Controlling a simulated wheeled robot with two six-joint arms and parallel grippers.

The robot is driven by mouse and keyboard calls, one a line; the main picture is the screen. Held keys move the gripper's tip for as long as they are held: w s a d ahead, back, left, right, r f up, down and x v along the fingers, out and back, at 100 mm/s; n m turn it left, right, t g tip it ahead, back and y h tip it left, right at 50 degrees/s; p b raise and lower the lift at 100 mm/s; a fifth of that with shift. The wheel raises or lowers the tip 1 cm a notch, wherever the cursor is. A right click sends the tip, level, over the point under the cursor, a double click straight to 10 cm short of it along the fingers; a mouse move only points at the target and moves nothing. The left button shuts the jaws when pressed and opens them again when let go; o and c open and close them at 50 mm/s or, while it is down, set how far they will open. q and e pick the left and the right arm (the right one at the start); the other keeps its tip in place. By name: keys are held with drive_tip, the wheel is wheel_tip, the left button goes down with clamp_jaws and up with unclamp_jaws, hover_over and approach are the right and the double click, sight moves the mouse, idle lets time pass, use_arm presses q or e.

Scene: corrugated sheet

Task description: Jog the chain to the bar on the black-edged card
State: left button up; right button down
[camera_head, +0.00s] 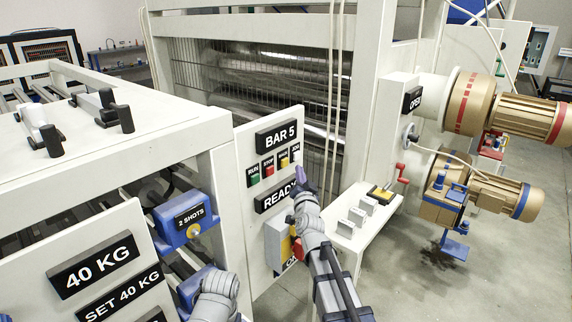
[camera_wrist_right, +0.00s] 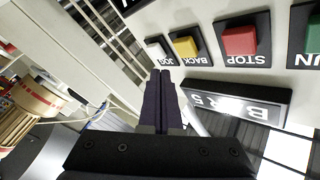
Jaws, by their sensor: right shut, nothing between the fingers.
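A white panel (camera_head: 245,145) carries a display reading BAR 5 (camera_head: 276,137), which also shows upside down in the right wrist view (camera_wrist_right: 232,103). Beside the display is a row of RUN, STOP, BACK and JOG buttons. The white JOG button (camera_wrist_right: 158,47) is at the row's end, by the yellow BACK button (camera_wrist_right: 186,46). My right gripper (camera_wrist_right: 160,73) is shut and empty, its dark fingertips pointing at the JOG button; in this view they lie just below its label. Contact cannot be told. In the head view this gripper (camera_head: 300,178) is in front of the panel. No black-edged card can be made out for certain.
A READY display (camera_head: 272,196) sits below the buttons. A white shelf (camera_head: 345,240) with several small pale blocks juts out right of my right arm. A barred machine opening (camera_head: 260,80) lies behind.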

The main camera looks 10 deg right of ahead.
drive_tip(key=shift+s+d, duration=0.75)
drive_tip(key=shift+s, duration=0.25)
drive_tip(key=a+f+n+g+y, duration=0.1)
drive_tip(key=a+f, duration=0.1)
drive_tip(key=a, duration=0.1)
drive_tip(key=s+a+f+n+g+y, duration=0.1)
drive_tip(key=a+f, duration=0.2)
drive_tip(key=s+a+f+n+g+y, duration=0.1)
drive_tip(key=a+f+n, duration=0.1)
drive_tip(key=shift+s+a+f+g+y, duration=0.1)
drive_tip(key=shift+a+f+g+y, duration=0.2)
drive_tip(key=shift+a, duration=0.1)
drive_tip(key=s+a+f+n+g+y, duration=0.1)
drive_tip(key=s+a+f+n+g, duration=0.4)
drive_tip(key=s+a+f, duration=0.4)
drive_tip(key=s+f+n+g+h, duration=0.1)
drive_tip(key=s+f+g, duration=0.1)
drive_tip(key=s, duration=0.5)
drive_tip(key=s+f+n+g+h, duration=0.1)
drive_tip(key=s+f+g, duration=0.2)
drive_tip(key=s+g, duration=0.2)
drive_tip(key=s+f+n+g+h, duration=0.1)
drive_tip(key=s+f+g, duration=0.2)
drive_tip(key=s, duration=0.7)
drive_tip(key=shift+s+d+f+n+g+h, duration=0.3)
drive_tip(key=shift+s+g, duration=0.1)
drive_tip(key=shift+g, duration=0.2)
